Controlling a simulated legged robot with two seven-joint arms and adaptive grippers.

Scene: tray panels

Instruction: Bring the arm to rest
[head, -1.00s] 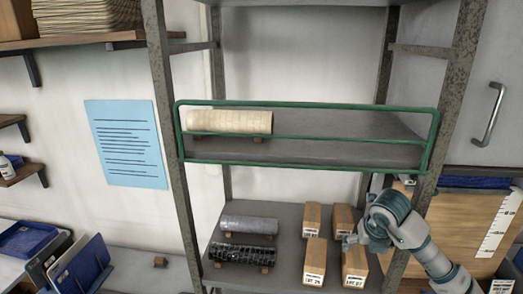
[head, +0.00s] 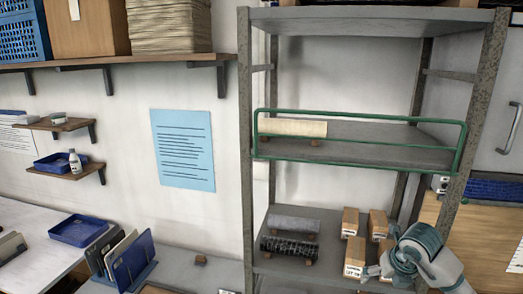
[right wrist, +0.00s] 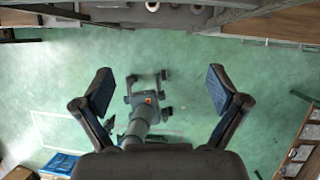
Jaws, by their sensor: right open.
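My right arm shows at the lower right of the head view, and my right gripper (head: 374,272) is at its end, low in front of the lower shelf's boxes. In the right wrist view my right gripper (right wrist: 160,88) has its two blue-padded fingers wide apart. Nothing is between the fingertips; the green floor (right wrist: 75,90) shows well beyond them. My left gripper does not show in the head view.
A metal rack (head: 247,150) stands ahead. Its green-railed upper shelf (head: 385,140) holds a cream roll (head: 298,128). Below are a grey roll (head: 294,224), a black roll (head: 286,246) and several boxes (head: 355,256). A side table (head: 25,222) is at left.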

